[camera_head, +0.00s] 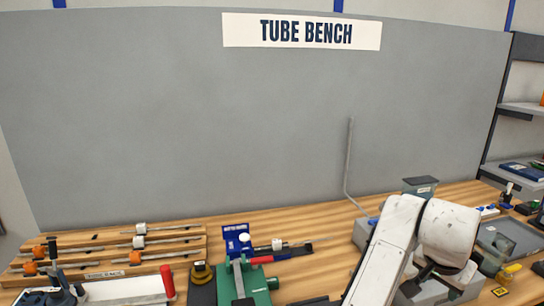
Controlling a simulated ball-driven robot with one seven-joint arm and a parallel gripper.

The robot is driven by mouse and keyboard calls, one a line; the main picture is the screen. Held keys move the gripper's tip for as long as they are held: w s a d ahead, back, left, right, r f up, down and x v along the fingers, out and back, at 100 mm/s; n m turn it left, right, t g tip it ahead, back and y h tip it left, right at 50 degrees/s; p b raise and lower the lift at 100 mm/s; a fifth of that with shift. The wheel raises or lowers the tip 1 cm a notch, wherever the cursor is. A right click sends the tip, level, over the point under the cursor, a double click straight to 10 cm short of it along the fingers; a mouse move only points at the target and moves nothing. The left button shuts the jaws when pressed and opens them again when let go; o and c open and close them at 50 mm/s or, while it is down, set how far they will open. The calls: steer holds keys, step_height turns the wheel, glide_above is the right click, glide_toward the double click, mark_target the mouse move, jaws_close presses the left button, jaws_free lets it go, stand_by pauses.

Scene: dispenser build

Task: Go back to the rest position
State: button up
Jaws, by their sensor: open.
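My white arm (388,250) reaches up from the bottom edge right of centre and bends over the bench. Its rounded white link (447,228) hides much of what lies behind it. My gripper (430,274) shows only in part, as dark pieces under that link, pointing down over a grey box-like thing (458,290). It is open, and I see nothing held in it. Its fingertips are hard to make out, and I cannot tell whether it touches the box.
The wooden bench (325,262) holds a rack of rods (110,256) at left, a green fixture (243,283) at centre, and a grey tray (513,238) at right. A thin bent rod (348,160) stands behind my arm. A grey wall panel (200,120) closes the back.

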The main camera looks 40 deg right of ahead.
steer(key=w+a+f+n+t, duration=0.1)
steer(key=a+f+n, duration=0.2)
steer(key=f+n, duration=0.1)
steer(key=w+a+f+n, duration=0.1)
steer(key=a+f+n, duration=0.2)
steer(key=n, duration=0.1)
steer(key=w+a+f+n+t, duration=0.1)
steer(key=w+a+f+n, duration=0.1)
steer(key=a+f+n, duration=0.1)
steer(key=shift+w+a+f+n+t, duration=0.1)
steer(key=shift+a+f+n+t, duration=0.2)
steer(key=shift+f+n, duration=0.35)
steer(key=s+a+f+n+y, duration=0.2)
steer(key=s+a+f, duration=0.2)
steer(key=a, duration=0.5)
steer(key=s+a+f+n+g+y, duration=0.1)
steer(key=s+a+f+n+y, duration=0.2)
steer(key=s+a+f, duration=0.2)
steer(key=a+f, duration=0.3)
steer(key=a, duration=0.1)
steer(key=shift+f+n+g, duration=0.3)
steer(key=shift+f+n, duration=0.05)
steer(key=shift+f, duration=0.05)
steer(key=shift+s+d, duration=0.1)
steer(key=shift+c, duration=0.2)
